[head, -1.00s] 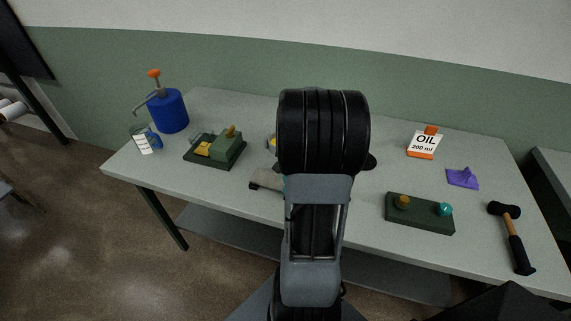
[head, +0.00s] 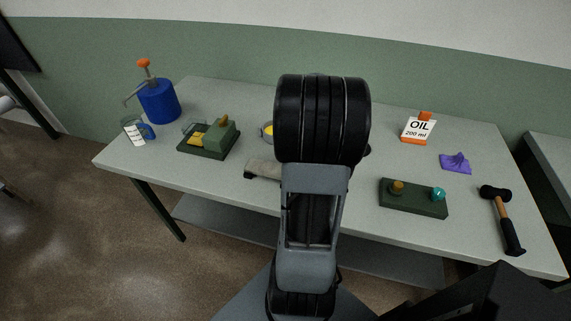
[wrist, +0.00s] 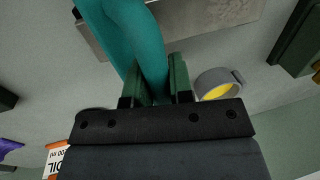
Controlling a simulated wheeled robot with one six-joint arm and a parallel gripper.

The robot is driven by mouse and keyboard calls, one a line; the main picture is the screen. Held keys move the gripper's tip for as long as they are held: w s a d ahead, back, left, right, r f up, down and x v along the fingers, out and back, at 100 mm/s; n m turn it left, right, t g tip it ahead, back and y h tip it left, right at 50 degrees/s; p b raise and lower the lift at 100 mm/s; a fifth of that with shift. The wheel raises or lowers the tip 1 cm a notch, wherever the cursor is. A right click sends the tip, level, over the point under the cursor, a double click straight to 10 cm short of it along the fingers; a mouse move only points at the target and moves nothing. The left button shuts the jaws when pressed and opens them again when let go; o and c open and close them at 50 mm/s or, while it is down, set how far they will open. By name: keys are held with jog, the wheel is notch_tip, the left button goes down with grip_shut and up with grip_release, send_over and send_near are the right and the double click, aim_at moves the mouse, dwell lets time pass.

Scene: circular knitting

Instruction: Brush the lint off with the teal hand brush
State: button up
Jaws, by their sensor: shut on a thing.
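The teal hand brush (wrist: 135,35) runs from the top left of the wrist view down between the fingers of my gripper (wrist: 154,82). The gripper is shut on its teal handle; the bristles are not clearly visible. A grey flat plate (wrist: 195,22) lies behind the brush, with a paler speckled patch on it. I cannot tell whether the speckles are lint or whether the brush touches the plate. In the head view the plate (head: 262,169) shows left of my arm, which hides the gripper and brush.
A grey ring-shaped thing with a yellow inside (wrist: 218,85) is near the gripper. A green block fixture (head: 212,140) and blue pump bottle (head: 159,101) stand left. The oil container (head: 418,129), purple cloth (head: 456,163), green knobbed base (head: 413,199) and hammer (head: 503,220) are right.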

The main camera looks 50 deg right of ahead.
grip_shut()
jog(key=shift+w+a+f, duration=0.1)
jog(key=shift+w+a, duration=0.3)
jog(key=shift+w, duration=0.35)
jog(key=shift+w+a, duration=0.4)
jog(key=shift+w, duration=0.3)
jog(key=shift+w+a+f, duration=0.1)
jog(key=shift+w+a, duration=0.3)
jog(key=shift+w, duration=0.35)
jog(key=shift+w+a+r+p, duration=0.1)
jog(key=shift+w+a+p, duration=0.1)
jog(key=shift+w+a, duration=0.4)
jog(key=shift+w+a+p, duration=0.15)
jog(key=shift+w+a, duration=0.05)
jog(key=shift+w, duration=0.65)
jog(key=shift+w+a+r+p, duration=0.1)
jog(key=shift+w+a+p, duration=0.1)
jog(key=shift+w+a, duration=0.4)
jog(key=shift+w+d, duration=0.15)
jog(key=shift+w, duration=0.1)
jog(key=shift+w+a+f, duration=0.1)
jog(key=shift+w+a, duration=0.3)
jog(key=shift+w, duration=0.3)
jog(key=shift+w+a+f, duration=0.1)
jog(key=shift+w+a, duration=0.25)
jog(key=shift+w, duration=0.3)
jog(key=shift+w+a, duration=0.4)
jog(key=shift+w, duration=0.3)
